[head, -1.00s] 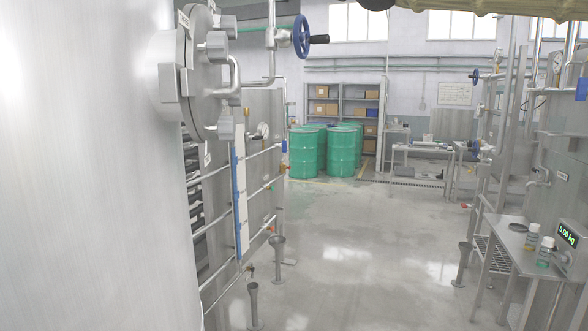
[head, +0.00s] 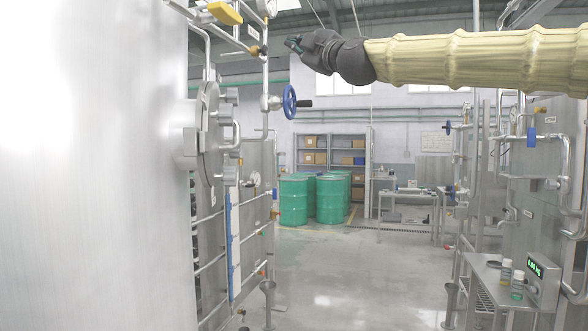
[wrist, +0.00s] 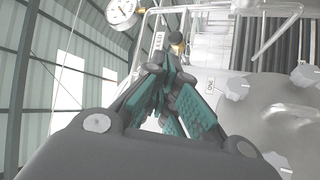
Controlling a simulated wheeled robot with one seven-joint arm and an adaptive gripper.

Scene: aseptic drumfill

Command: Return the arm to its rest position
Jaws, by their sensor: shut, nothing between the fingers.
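My gripper (head: 294,43) shows at the top of the head view, at the end of my yellow-sleeved arm, which reaches in from the right edge. It points left, towards the pipework near the yellow valve handle; I cannot tell the gap between them. In the wrist view my gripper (wrist: 172,92) has its teal-padded fingers drawn together with nothing between them. Behind the fingers are a tag and a small brass-coloured fitting (wrist: 177,40).
A steel vessel (head: 90,170) fills the left side, with a blue handwheel (head: 289,102) and a yellow handle (head: 225,13) nearby. A gauge (wrist: 121,10) shows in the wrist view. Green drums (head: 331,199) stand behind. A side table (head: 482,270) is at right. The middle floor is clear.

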